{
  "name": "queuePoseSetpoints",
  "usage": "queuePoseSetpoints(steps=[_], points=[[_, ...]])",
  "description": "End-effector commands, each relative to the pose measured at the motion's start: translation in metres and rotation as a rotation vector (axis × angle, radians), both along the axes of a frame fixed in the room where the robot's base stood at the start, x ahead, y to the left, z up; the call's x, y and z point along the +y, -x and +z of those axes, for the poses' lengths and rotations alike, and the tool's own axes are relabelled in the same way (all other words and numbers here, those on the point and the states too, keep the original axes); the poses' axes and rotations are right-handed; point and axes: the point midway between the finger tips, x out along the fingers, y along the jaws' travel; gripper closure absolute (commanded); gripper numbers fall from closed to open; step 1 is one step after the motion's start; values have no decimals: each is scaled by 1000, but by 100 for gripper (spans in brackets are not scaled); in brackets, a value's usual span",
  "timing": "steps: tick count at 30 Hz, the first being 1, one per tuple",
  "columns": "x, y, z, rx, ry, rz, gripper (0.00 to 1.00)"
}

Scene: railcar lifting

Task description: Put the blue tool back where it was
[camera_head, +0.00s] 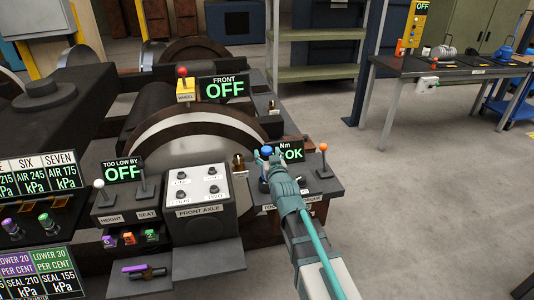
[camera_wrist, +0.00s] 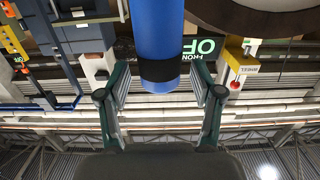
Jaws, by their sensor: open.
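The blue tool (camera_head: 266,151) shows as a small blue top at the end of my arm, over the dark ledge right of the front axle panel.
A green "Nm OK" display (camera_head: 290,151) stands just behind my gripper, and an orange-knobbed lever (camera_head: 323,160) to its right. The front axle button box (camera_head: 198,190) is to the left. A purple tool (camera_head: 135,268) lies on a lower shelf. Open floor (camera_head: 420,210) lies right.

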Motion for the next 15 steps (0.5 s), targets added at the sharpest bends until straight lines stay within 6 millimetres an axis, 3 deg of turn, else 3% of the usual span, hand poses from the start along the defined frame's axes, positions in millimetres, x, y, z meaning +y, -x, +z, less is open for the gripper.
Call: queuePoseSetpoints(steps=[11,15], points=[[-26,83,4,-1,0,0,34],[-25,77,10,3,2,-4,34]])
